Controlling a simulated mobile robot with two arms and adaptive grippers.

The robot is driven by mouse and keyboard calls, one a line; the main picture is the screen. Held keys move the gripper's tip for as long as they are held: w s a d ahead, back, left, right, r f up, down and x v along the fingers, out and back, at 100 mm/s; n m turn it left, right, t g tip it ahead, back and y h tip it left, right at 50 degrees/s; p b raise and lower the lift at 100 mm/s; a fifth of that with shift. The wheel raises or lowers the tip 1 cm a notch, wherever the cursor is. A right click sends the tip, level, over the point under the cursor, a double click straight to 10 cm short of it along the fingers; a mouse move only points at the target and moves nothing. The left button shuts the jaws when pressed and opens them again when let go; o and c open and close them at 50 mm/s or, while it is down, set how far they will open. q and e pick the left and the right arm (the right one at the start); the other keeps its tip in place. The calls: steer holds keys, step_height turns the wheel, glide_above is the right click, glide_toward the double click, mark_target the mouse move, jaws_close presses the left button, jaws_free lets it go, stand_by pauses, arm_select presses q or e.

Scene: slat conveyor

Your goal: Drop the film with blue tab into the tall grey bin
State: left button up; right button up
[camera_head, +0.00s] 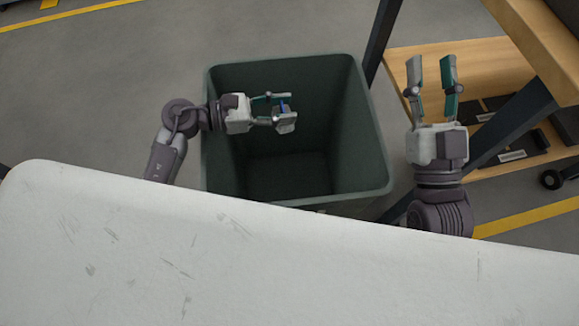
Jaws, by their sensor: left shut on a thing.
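The tall grey bin (222,165), dark grey-green in the picture, stands open-topped on the floor beyond the white surface. My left gripper (285,112) reaches in from the left and is over the bin's opening. My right gripper (431,75) is right of the bin, fingers pointing up the picture, open and empty.
A scuffed white surface (250,260) fills the front. A wooden shelf unit (480,62) with dark metal legs stands at the right, with several black items (510,135) on its lower board. Yellow lines mark the grey floor (110,90), which is clear at left.

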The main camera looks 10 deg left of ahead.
arm_select(q)
steer(key=o, duration=1.2)
steer(key=shift+c, duration=0.2)
steer(key=v, duration=1.2)
steer(key=shift+s+f, duration=0.1)
